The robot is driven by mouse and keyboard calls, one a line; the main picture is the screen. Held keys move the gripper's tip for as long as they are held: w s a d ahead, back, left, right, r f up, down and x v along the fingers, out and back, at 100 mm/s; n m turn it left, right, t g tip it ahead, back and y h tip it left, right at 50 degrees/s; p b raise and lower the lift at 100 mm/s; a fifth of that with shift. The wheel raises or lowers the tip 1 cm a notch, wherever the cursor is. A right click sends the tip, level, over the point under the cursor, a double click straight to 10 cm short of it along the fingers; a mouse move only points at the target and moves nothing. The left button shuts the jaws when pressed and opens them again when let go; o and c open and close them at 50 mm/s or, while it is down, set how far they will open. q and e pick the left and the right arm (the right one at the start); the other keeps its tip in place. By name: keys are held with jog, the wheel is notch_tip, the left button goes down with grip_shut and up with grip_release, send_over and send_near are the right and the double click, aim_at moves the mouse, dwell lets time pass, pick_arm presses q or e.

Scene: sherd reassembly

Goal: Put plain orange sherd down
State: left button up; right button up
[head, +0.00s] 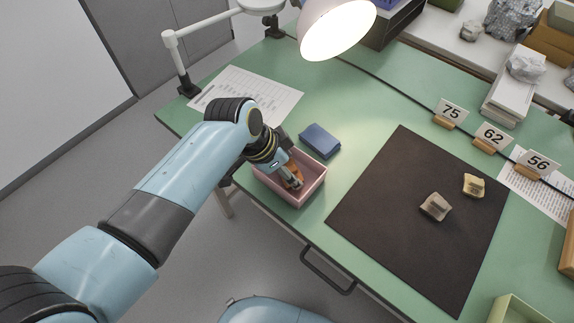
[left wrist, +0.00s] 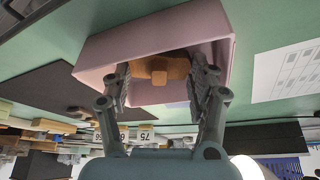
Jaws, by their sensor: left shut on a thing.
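The plain orange sherd (left wrist: 178,67) is between the fingers of my left gripper (left wrist: 163,80) in the left wrist view. My left gripper (head: 292,181) reaches down into the pink tray (head: 313,188) in the head view and is shut on the sherd, which is mostly hidden there by the fingers. The tray's pink wall (left wrist: 232,55) surrounds the sherd in the left wrist view. I cannot tell whether the sherd touches the tray floor. My right gripper is in neither view.
A dark mat (head: 400,250) holds a grey-brown sherd (head: 436,207) and a yellowish sherd (head: 473,185). A blue box (head: 320,140) stands just behind the tray. A lamp (head: 335,28) hangs over the back. Number cards 75 (head: 451,111), 62 and 56 stand beyond the mat.

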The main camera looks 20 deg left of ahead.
pick_arm(q)
jog(key=shift+f, duration=0.35)
jog(key=o, duration=0.9)
jog(key=shift+c, duration=0.2)
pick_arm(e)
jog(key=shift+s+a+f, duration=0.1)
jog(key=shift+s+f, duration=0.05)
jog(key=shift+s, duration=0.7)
pick_arm(q)
jog(key=shift+r, duration=0.25)
jog(key=p+v, duration=0.2)
jog(key=v, duration=1)
jog(key=shift+r, duration=0.35)
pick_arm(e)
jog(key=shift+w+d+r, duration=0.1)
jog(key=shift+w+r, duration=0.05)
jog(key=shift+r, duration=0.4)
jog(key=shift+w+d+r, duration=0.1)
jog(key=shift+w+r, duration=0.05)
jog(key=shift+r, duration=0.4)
pick_arm(q)
jog(key=shift+a, duration=0.1)
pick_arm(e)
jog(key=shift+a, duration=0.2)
